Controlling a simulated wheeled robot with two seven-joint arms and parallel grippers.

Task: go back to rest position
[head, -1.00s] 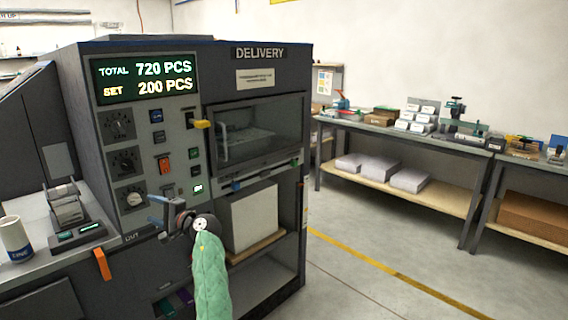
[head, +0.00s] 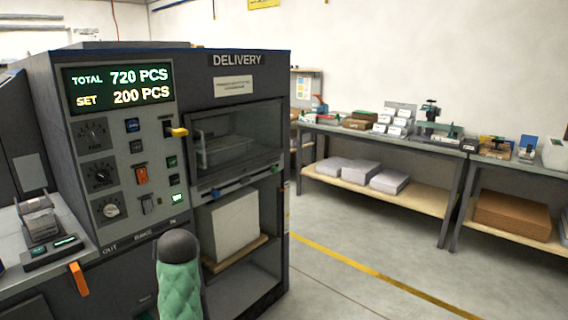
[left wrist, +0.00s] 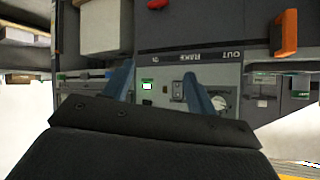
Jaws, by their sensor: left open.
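My left arm shows in the head view as a green padded sleeve with a dark grey rounded joint (head: 178,247) at the bottom, left of centre. Its gripper is hidden there. In the left wrist view my left gripper (left wrist: 160,78) has two blue fingers apart, with nothing between them. Beyond the fingers is the machine's control panel (left wrist: 170,98), seen upside down, with a lit green button. The fingers appear clear of it. My right gripper is in neither view.
The dark delivery machine (head: 240,100) fills the left, its display reading total 720, set 200. A paper stack (head: 230,222) stands in its lower bay. An orange handle (head: 78,279) sticks out at its front. Workbenches (head: 400,140) stand at the right, with open floor before them.

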